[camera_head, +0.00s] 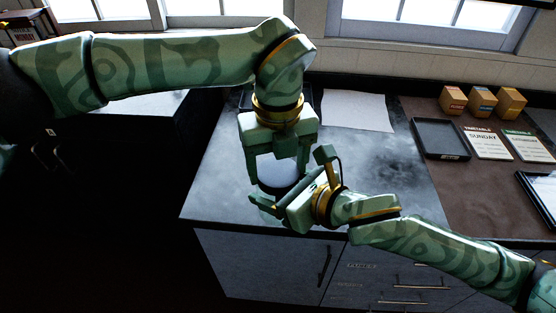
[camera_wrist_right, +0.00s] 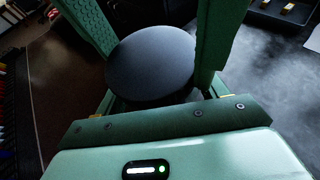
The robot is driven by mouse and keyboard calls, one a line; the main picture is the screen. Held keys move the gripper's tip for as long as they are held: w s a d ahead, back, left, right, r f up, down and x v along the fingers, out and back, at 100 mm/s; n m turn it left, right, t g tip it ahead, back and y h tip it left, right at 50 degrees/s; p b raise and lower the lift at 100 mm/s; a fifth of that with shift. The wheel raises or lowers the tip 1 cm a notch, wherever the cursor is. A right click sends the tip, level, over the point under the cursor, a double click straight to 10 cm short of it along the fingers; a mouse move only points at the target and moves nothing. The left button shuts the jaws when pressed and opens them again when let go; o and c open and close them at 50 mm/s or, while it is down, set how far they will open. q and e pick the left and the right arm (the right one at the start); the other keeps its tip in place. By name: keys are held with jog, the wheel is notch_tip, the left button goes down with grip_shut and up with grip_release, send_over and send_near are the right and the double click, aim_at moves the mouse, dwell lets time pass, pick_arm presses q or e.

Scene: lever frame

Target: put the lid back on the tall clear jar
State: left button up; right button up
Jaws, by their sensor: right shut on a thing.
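A dark, flat round lid (camera_wrist_right: 150,62) fills the space between my right gripper's fingers in the right wrist view. The lid looks level; the jar's clear wall is mostly hidden, so I cannot tell how the lid seats. My left gripper points down from above, its fingers apart on either side of the lid.
The grey counter top (camera_head: 391,172) is clear to the right of my grippers. A white sheet (camera_head: 357,111) lies at the back. On the brown surface at right are a black tray (camera_head: 441,139), small boxes (camera_head: 482,102) and printed cards (camera_head: 488,144).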

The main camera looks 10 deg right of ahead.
pick_arm(q)
jog(key=c, duration=0.4)
jog(key=o, duration=1)
jog(key=shift+o, duration=0.2)
jog(key=shift+r, duration=0.15)
jog(key=shift+r, duration=2.15)
jog(key=shift+c, duration=1.4)
notch_tip(320, 180, up, 4)
jog(key=shift+f, duration=0.25)
jog(key=shift+f, duration=0.15)
